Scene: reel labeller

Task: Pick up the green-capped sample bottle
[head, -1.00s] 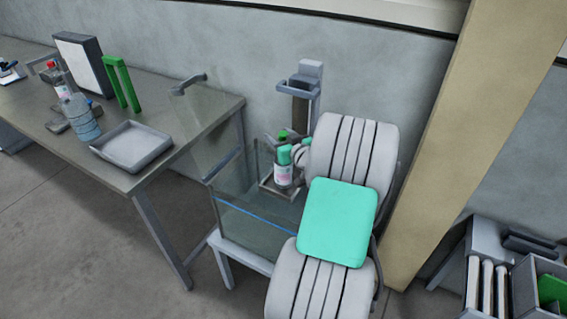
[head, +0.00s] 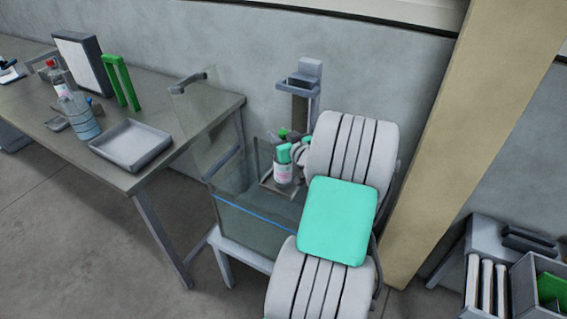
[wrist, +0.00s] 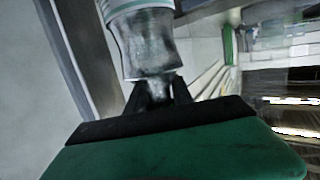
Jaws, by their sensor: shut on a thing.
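The sample bottle (head: 283,173) is pale with a pink-marked label and stands roughly upright in front of the labeller, beyond the clear guard. My gripper (head: 284,156) is at its top, with a teal part over it, so the bottle's cap is mostly hidden. In the wrist view my dark fingers (wrist: 157,90) are closed on the narrow end of the bottle (wrist: 150,45), which has a greyish, see-through body with pale bands. The cap's colour does not show clearly there.
A clear-walled enclosure with a blue line (head: 245,210) stands close around the bottle. The labeller's post (head: 302,90) rises behind. On the left, the table holds a grey tray (head: 130,145), a clear bottle (head: 80,118) and a green frame (head: 122,82). A tan pillar (head: 440,130) stands right.

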